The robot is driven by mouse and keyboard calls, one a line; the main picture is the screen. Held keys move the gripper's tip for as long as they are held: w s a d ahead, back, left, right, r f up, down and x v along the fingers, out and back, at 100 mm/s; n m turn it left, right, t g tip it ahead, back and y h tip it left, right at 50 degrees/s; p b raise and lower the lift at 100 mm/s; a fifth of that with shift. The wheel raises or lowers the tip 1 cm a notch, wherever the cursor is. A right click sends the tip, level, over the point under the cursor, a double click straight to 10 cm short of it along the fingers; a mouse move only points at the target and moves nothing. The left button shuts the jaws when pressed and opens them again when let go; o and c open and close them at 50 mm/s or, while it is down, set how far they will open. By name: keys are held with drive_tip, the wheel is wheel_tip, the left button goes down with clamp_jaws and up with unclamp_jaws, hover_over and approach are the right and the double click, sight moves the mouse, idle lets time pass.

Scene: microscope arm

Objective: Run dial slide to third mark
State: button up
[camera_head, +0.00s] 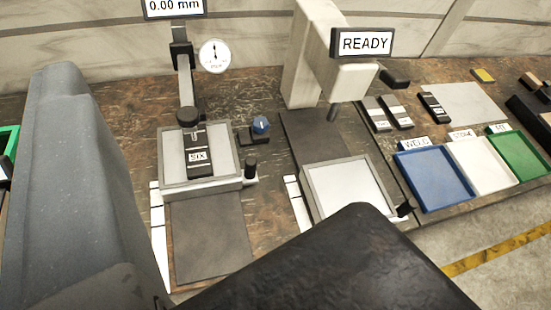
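The dial slide (228,152) is a pale square plate with a grey rim, at the far end of a dark track (210,240). A small black knob (251,166) stands at its right front corner. A black labelled block (198,158) lies on the plate beneath the gauge's dark stem end (187,117). White marked strips (158,240) run along the track's left side; their marks are too small to read clearly. The round dial (214,56) stands above, and its display (174,7) reads 0.00 mm. Dark parts of mine fill the left and bottom; no gripper fingertips show.
A second slide (362,192) with a black knob (404,209) sits to the right under a READY sign (362,43). A blue knob (261,125) stands between stations. Blue (433,178), white (478,165) and green (519,155) trays line the right edge.

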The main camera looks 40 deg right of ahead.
sight(253, 169)
drive_tip(key=shift+w+d, duration=0.15)
drive_tip(key=shift+d, duration=0.1)
drive_tip(key=shift+o, duration=1.2)
drive_tip(key=w+d+f+m+g+h+p, duration=0.1)
drive_tip(key=w+d+f+h+p, duration=0.1)
drive_tip(key=w+d+f, duration=0.6)
drive_tip(key=w+d+f+h+p, duration=0.15)
drive_tip(key=w+d+f, duration=0.25)
drive_tip(key=d+f, duration=0.45)
drive_tip(key=s+d+f+g+y+p, duration=0.1)
drive_tip(key=s+d+f, duration=0.1)
drive_tip(key=f, duration=1.1)
drive_tip(key=s+d+f+y+p, duration=0.1)
drive_tip(key=f+p, duration=0.1)
drive_tip(key=f, duration=1.1)
drive_tip(key=b+x, duration=0.2)
drive_tip(key=x, duration=1.1)
drive_tip(key=shift+w+r, duration=0.15)
drive_tip(key=shift+w, duration=0.1)
drive_tip(key=shift+d, duration=0.1)
